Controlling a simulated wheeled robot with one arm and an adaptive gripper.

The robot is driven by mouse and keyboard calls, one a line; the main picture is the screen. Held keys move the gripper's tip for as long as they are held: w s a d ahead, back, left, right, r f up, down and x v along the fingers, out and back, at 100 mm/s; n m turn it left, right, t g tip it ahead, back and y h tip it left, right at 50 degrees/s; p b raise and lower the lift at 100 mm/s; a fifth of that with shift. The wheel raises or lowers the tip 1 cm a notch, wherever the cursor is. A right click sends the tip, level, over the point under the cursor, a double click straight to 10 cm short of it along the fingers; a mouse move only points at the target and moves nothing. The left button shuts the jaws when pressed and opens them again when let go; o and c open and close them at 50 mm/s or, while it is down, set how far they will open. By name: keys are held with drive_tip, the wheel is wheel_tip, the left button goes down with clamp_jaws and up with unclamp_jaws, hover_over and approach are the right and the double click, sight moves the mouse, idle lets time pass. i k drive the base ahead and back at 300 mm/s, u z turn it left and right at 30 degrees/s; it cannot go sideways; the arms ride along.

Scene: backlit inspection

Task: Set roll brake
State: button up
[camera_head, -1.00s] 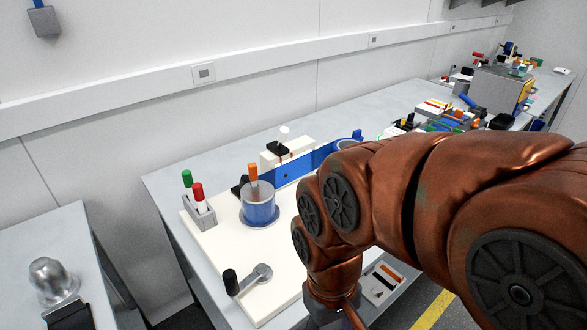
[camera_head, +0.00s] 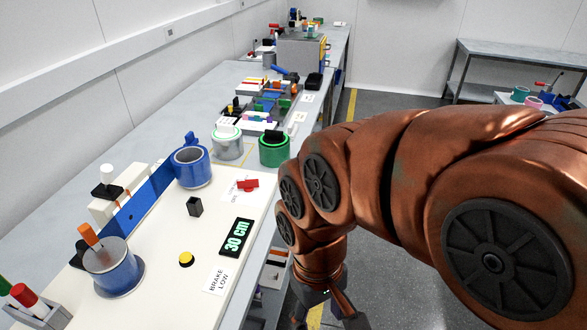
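A white board (camera_head: 165,235) on the bench carries a blue roll (camera_head: 113,268) at the near left, with an orange-handled part over it. A second blue roll (camera_head: 192,167) stands at the far end, joined by a blue strip (camera_head: 140,208). A card reading "BRAKE LOW" (camera_head: 216,281) lies near the front edge. A red knob (camera_head: 248,184) sits on another card, its text too small to read. A display (camera_head: 236,238) reads "30 cm". My gripper (camera_head: 325,308) points down beside the bench's front edge, away from the board's parts; its fingertips are cut off.
A yellow button (camera_head: 186,259) and a small black block (camera_head: 195,206) stand on the board. A white-topped knob with a black base (camera_head: 107,182) is behind the strip. Grey (camera_head: 228,143) and green (camera_head: 274,148) rolls stand beyond the board.

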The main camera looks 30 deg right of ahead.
sight(248, 186)
drive_tip(key=u, duration=2.4)
drive_tip(key=k, duration=0.9)
drive_tip(key=z, duration=1.3)
drive_tip(key=i, duration=0.5)
drive_tip(key=u, duration=0.05)
